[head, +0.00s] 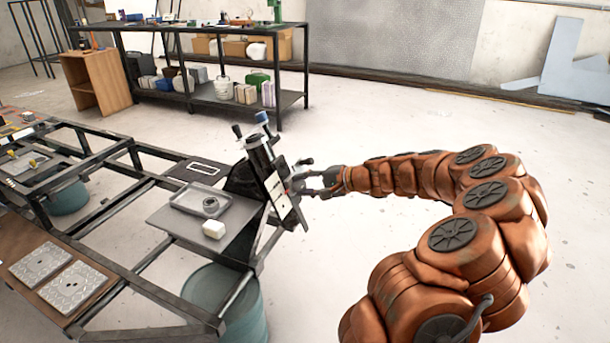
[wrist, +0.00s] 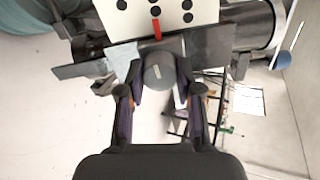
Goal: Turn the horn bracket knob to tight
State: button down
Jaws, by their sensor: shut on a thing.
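The horn bracket knob (wrist: 153,78) is a round grey knob with a short pale line on its face, in the middle of the wrist view. The line points nearly straight up, tilted slightly. My gripper (wrist: 158,85) has one finger on each side of the knob and is shut on it. Above the knob is a white plate (wrist: 182,18) with black dots and a red mark (wrist: 157,29). In the head view my gripper (head: 308,184) is at the right side of the dark upright fixture (head: 243,180), and the knob is too small to make out there.
A metal tray (head: 187,200) with a round part (head: 210,205) and a white block (head: 214,229) are on the bench left of the fixture. A teal drum (head: 225,300) stands below. The floor right of the fixture is clear around my arm.

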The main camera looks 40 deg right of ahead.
jog(key=shift+r+m+p, duration=0.2)
jog(key=shift+m+p, duration=0.8)
jog(key=shift+m, duration=0.1)
jog(key=shift+f, duration=0.1)
jog(key=c, duration=0.8)
grip_release()
jog(key=shift+o, duration=0.2)
jog(key=v, duration=1.1)
jog(key=shift+s+d, duration=0.25)
jog(key=shift+s, duration=0.05)
jog(key=shift+a, duration=0.1)
